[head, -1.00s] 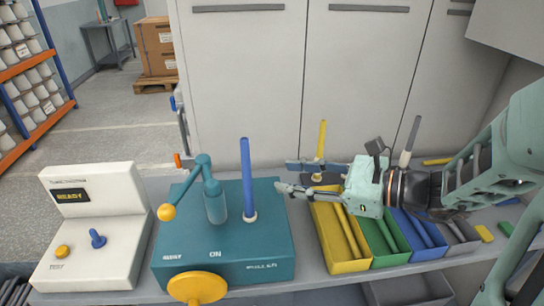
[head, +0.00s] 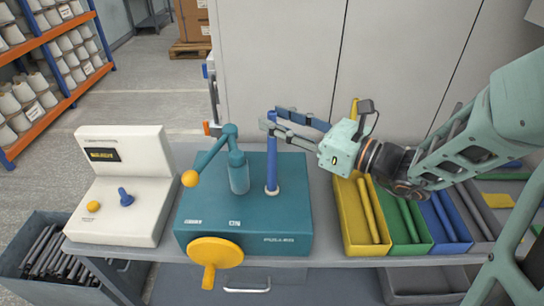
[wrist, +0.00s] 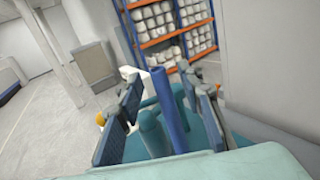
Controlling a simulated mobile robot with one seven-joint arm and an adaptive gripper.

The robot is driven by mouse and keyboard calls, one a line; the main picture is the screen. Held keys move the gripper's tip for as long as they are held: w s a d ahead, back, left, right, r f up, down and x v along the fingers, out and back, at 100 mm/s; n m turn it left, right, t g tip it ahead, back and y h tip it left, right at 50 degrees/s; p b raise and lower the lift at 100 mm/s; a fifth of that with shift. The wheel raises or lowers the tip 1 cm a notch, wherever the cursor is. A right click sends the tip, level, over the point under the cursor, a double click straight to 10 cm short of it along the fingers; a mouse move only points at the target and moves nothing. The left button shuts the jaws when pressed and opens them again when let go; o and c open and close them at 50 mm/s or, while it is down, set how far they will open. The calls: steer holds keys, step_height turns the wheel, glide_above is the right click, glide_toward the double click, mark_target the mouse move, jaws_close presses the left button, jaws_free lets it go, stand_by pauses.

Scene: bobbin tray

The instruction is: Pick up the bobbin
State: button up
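A blue bobbin (head: 272,165) stands upright on the teal machine (head: 290,222), with a pale ring at its foot. My gripper (head: 275,119) is level with the bobbin's upper part, its fingers pointing left. The near finger crosses in front of the bobbin and partly hides it. In the wrist view the bobbin (wrist: 168,108) stands between the two spread fingers, with a gap visible on both sides. The gripper is open and does not grip the bobbin.
A teal crank arm with a yellow knob (head: 190,179) stands left of the bobbin. A white control box (head: 120,185) is further left. Yellow, green and blue trays (head: 437,247) with rods sit to the right. A cabinet (head: 270,60) stands behind the bench.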

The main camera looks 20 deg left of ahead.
steer(key=shift+x, duration=1)
jaws_close()
steer(key=shift+r, duration=0.1)
